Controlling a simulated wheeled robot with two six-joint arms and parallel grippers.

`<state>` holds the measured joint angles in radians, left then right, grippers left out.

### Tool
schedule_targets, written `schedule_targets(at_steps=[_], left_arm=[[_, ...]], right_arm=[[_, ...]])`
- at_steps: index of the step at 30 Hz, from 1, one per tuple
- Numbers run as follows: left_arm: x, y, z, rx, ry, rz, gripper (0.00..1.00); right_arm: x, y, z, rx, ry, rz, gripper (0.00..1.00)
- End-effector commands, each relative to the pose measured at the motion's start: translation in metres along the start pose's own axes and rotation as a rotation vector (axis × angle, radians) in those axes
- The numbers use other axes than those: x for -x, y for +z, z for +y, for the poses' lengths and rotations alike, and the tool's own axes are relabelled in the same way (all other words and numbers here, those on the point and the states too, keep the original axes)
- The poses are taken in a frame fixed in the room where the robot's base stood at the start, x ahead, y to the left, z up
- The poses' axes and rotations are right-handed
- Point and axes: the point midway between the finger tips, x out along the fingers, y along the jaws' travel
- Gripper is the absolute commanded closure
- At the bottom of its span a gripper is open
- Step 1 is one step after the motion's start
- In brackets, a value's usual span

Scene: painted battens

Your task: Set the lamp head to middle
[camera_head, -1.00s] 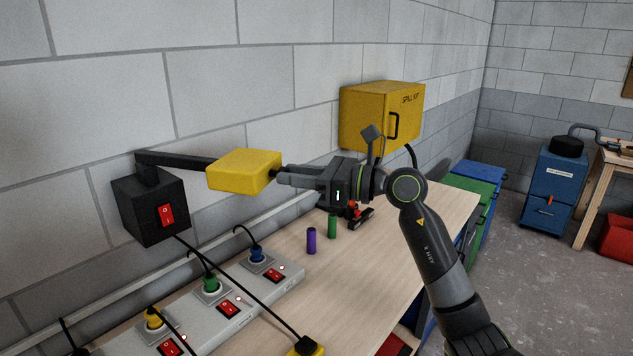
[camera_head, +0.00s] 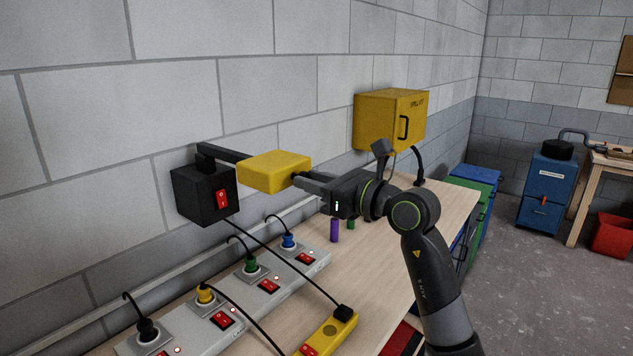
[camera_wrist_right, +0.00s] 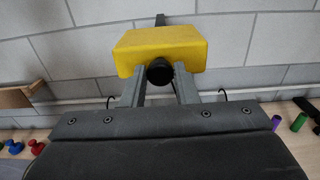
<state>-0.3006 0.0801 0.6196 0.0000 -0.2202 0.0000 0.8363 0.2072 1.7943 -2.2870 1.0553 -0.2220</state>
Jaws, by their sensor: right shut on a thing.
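The lamp has a yellow block-shaped head (camera_head: 274,172) on a short black arm (camera_head: 222,152), which comes from a black wall box (camera_head: 203,193) with a red switch. My right gripper (camera_head: 302,181) is shut on a dark round knob at the head's near right end. In the right wrist view the knob (camera_wrist_right: 159,72) sits between the two fingers, with the yellow head (camera_wrist_right: 160,47) just beyond. The head hangs clear above the bench. My left gripper is not in view.
Below, a power strip (camera_head: 235,303) holds several coloured plugs with cords. A yellow socket block (camera_head: 331,334) lies on the wooden bench (camera_head: 385,262). A purple cylinder (camera_head: 334,231) stands under my right gripper. A yellow spill kit box (camera_head: 385,121) hangs on the wall behind.

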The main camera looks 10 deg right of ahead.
Motion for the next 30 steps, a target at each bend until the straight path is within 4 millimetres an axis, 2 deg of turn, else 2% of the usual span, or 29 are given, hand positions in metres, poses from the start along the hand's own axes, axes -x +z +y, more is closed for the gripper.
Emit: schedule_targets(at_steps=[11, 12, 17, 26, 30], left_arm=[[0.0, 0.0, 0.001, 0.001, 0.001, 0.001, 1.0], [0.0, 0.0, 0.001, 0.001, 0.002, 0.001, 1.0], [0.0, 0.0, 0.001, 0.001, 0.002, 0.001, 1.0], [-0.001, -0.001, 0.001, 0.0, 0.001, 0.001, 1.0], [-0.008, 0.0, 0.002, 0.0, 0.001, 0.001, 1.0]], right_arm=[[0.0, 0.002, 0.0, 0.001, -0.003, -0.006, 1.0], [0.0, 0.002, 0.0, 0.001, -0.003, -0.006, 0.71], [0.0, 0.002, 0.0, 0.001, -0.003, -0.005, 0.52], [0.002, 0.0, 0.0, 0.001, -0.003, -0.003, 0.52], [0.015, -0.001, -0.001, 0.004, -0.005, -0.004, 0.52]])
